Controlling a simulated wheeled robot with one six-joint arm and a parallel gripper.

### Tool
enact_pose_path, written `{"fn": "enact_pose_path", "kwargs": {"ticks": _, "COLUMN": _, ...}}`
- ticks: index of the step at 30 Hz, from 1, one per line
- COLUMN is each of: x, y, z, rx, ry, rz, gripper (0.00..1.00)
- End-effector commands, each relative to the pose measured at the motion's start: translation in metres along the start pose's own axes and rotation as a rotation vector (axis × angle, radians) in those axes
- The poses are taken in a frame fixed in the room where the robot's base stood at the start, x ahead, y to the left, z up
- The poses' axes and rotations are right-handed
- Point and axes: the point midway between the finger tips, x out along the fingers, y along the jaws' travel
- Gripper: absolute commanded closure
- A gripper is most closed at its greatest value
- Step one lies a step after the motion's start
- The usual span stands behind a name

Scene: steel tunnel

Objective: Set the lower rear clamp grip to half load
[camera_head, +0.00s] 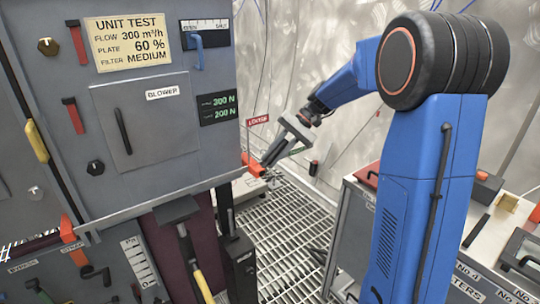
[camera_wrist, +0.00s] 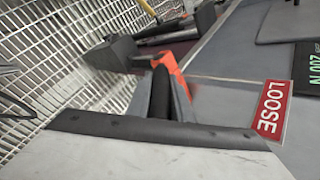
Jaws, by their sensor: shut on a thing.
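In the wrist view my gripper (camera_wrist: 163,92) is shut around a dark grip, with an orange-red clamp part (camera_wrist: 176,70) just beyond the fingers. In the head view my gripper (camera_head: 272,157) reaches behind the right edge of the grey cabinet. The orange-red clamp part (camera_head: 252,166) shows there beside the fingers, mostly hidden by the cabinet. A red LOOSE tag (camera_wrist: 270,108) lies right of the grip in the wrist view and sticks out past the cabinet in the head view (camera_head: 258,119). A green display (camera_head: 220,107) reads 300 N above 200 N.
The cabinet front carries a UNIT TEST plate (camera_head: 130,40), a blower door (camera_head: 145,120) and several levers. A yellow-handled lever (camera_head: 200,280) stands below. Floor grating (camera_head: 290,235) lies between the cabinet and a bench (camera_head: 350,225) at right. My blue arm crosses above the bench.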

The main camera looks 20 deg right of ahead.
Motion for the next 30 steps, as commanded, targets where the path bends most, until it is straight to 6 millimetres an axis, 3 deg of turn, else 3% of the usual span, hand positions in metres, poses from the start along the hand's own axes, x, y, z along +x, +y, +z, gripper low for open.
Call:
{"fn": "enact_pose_path", "kwargs": {"ticks": 9, "x": 0.0017, "y": 0.0083, "z": -0.0052, "rx": 0.024, "ry": -0.075, "rz": -0.112, "gripper": 1.00}}
{"fn": "enact_pose_path", "kwargs": {"ticks": 26, "x": 0.0026, "y": 0.0095, "z": -0.0060, "rx": 0.029, "ry": -0.092, "rz": -0.136, "gripper": 1.00}}
{"fn": "enact_pose_path", "kwargs": {"ticks": 27, "x": 0.0026, "y": 0.0095, "z": -0.0060, "rx": 0.029, "ry": -0.092, "rz": -0.136, "gripper": 0.71}}
{"fn": "enact_pose_path", "kwargs": {"ticks": 28, "x": 0.0026, "y": 0.0095, "z": -0.0060, "rx": 0.029, "ry": -0.092, "rz": -0.135, "gripper": 0.64}}
{"fn": "enact_pose_path", "kwargs": {"ticks": 30, "x": 0.0027, "y": 0.0095, "z": -0.0059, "rx": 0.029, "ry": -0.092, "rz": -0.135, "gripper": 0.62}}
